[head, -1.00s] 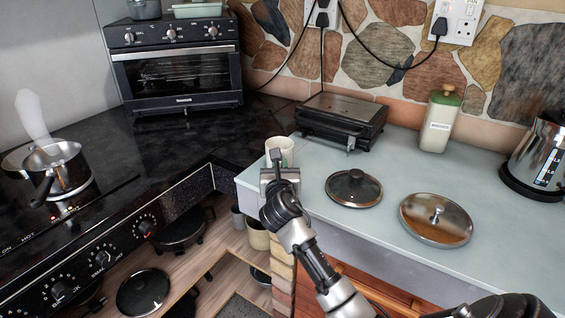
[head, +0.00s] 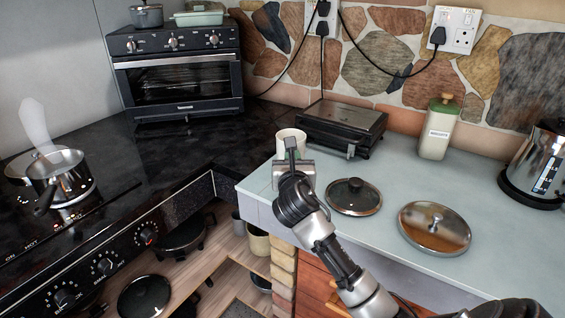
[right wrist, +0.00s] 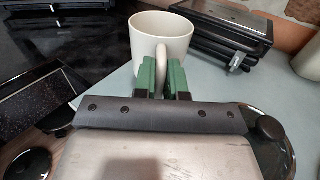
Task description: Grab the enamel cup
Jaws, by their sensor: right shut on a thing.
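The enamel cup (head: 291,137) is cream-white and upright at the left end of the pale worktop, in front of the black press. In the right wrist view the cup (right wrist: 150,38) stands just past my fingertips, its handle towards me. My right gripper (right wrist: 164,78) has its green fingers on both sides of the handle, shut on it. In the head view my right gripper (head: 293,168) covers the cup's lower part. I cannot tell whether the cup's base touches the worktop. My left gripper is out of view.
A black press (head: 341,124) stands close behind the cup. Two lids (head: 354,197) (head: 434,228), a jar (head: 437,130) and a kettle (head: 540,165) are to the right. The hob with a saucepan (head: 62,175) is at the left. The worktop's front edge is near my gripper.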

